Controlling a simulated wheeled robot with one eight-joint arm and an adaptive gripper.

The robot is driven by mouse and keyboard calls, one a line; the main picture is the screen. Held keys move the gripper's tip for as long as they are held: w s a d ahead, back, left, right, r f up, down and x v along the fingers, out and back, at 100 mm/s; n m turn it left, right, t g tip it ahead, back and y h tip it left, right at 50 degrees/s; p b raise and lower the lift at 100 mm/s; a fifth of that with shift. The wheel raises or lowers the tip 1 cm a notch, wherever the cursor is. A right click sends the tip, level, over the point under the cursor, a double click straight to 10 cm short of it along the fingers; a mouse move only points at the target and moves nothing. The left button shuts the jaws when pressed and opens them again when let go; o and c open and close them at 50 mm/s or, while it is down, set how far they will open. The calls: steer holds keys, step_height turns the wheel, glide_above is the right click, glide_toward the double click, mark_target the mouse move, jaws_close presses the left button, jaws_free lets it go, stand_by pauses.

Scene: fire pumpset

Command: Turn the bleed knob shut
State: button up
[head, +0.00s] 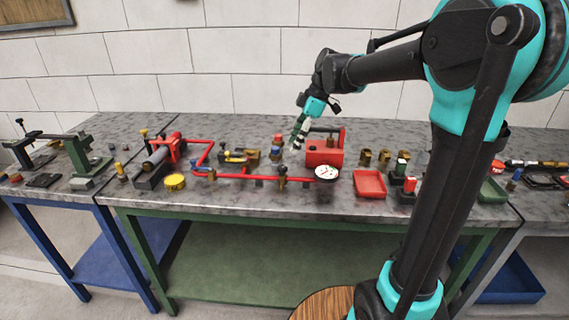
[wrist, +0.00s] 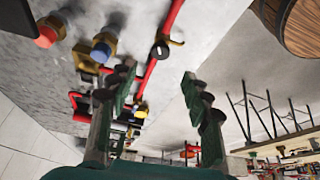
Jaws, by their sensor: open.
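A red tray (head: 369,184) lies right of the gauge, and several brass cups (head: 366,157) stand behind it. A yellow round part (head: 174,182) is near the front edge at left. A blue-capped fitting (wrist: 101,50) and an orange-capped fitting (wrist: 46,36) show in the wrist view.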

mark_target(283, 167)
steer(key=x, duration=0.8)
steer(key=shift+a+f, duration=0.1)
steer(key=shift+f, duration=0.3)
jaws_close()
